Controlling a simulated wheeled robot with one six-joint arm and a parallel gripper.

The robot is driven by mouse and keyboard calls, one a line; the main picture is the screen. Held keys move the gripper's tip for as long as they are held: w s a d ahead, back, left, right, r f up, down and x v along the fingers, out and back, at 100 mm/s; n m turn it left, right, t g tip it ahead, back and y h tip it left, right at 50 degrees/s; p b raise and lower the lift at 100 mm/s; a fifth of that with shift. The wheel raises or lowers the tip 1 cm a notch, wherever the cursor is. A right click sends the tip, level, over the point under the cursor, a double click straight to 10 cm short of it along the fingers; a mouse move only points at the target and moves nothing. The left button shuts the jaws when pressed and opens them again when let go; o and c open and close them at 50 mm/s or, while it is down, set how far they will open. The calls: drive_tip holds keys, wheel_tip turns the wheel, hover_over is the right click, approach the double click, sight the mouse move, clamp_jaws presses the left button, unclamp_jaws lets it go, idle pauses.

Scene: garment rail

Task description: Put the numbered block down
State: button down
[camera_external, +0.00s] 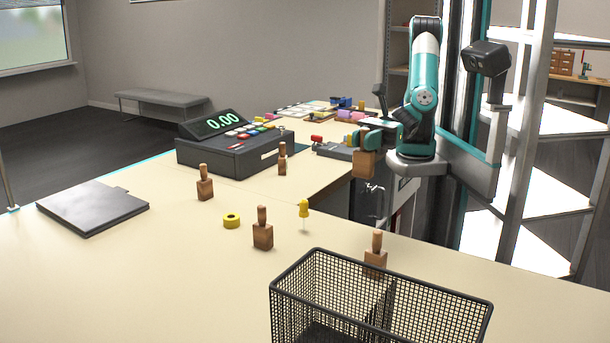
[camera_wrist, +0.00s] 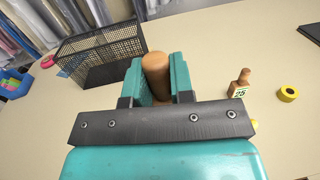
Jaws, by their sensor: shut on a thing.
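My gripper (camera_external: 368,140) is shut on a brown wooden block (camera_external: 366,164). In the wrist view the block's round peg handle (camera_wrist: 155,68) sits between the teal jaws (camera_wrist: 158,84). The block hangs below the jaws, near the counter's right edge; its number is hidden, and I cannot tell its height above the counter. Similar pegged blocks stand upright on the counter (camera_external: 130,265): one at the back (camera_external: 282,160), one left (camera_external: 205,185), one in the middle (camera_external: 263,232), one behind the basket (camera_external: 375,252). In the wrist view one block (camera_wrist: 239,85) bears the label 25.
A black wire basket (camera_external: 300,300) stands at the front right. A cash register (camera_external: 228,155) stands at the back, a dark flat folder (camera_external: 92,210) at left. The front left counter is clear.

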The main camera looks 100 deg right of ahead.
wheel_tip(320, 180, down, 12)
drive_tip(key=s+a, duration=0.2)
drive_tip(key=w+a+r+p, duration=0.6)
drive_tip(key=w+a+p, duration=0.2)
drive_tip(key=w, duration=0.4)
drive_tip(key=w+a+r+p, duration=0.6)
drive_tip(key=w+a+p, duration=0.25)
drive_tip(key=w, duration=0.45)
drive_tip(key=f+b, duration=1.9)
drive_tip(key=shift+s, duration=0.2)
drive_tip(key=shift+r, duration=0.1)
drive_tip(key=c, duration=1.4)
unclamp_jaws()
drive_tip(key=shift+f+b, duration=0.2)
drive_tip(key=shift+b, duration=0.1)
drive_tip(key=o, duration=0.4)
